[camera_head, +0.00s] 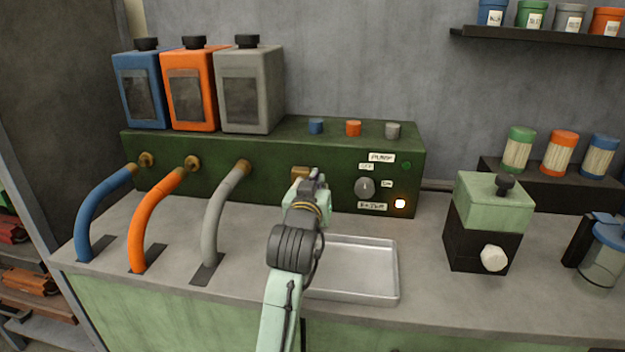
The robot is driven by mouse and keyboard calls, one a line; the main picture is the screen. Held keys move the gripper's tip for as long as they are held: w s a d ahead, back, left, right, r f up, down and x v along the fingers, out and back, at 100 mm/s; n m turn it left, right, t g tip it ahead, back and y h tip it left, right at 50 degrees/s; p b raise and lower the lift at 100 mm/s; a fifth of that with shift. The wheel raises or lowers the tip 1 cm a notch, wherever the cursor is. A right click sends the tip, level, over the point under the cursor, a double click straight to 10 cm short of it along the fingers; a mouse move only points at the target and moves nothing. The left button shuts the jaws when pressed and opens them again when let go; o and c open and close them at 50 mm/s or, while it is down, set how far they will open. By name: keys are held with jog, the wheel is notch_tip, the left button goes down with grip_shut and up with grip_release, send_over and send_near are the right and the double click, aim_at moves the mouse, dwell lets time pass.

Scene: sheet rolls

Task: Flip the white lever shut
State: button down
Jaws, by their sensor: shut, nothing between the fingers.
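No white lever can be clearly made out. My gripper (316,176) is shut and empty, in front of the dark green machine (270,160). It hides part of the machine's front, beside a brass fitting (299,172). A grey round dial (366,187) with small labels sits on the machine's front, to the right of my gripper. A white faceted knob (493,258) is on the front of a green and black box (478,235) farther right, apart from my gripper.
A shallow metal tray (385,270) lies on the bench below my gripper. Blue (92,210), orange (142,228) and grey hoses (212,225) run from the machine at left. Three tanks (249,92) stand on top. A clear jar (603,262) stands at far right.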

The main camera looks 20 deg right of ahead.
jog(key=shift+s+d+f, duration=0.1)
jog(key=shift+d+f, duration=0.1)
jog(key=shift+f, duration=0.15)
dwell(0.6)
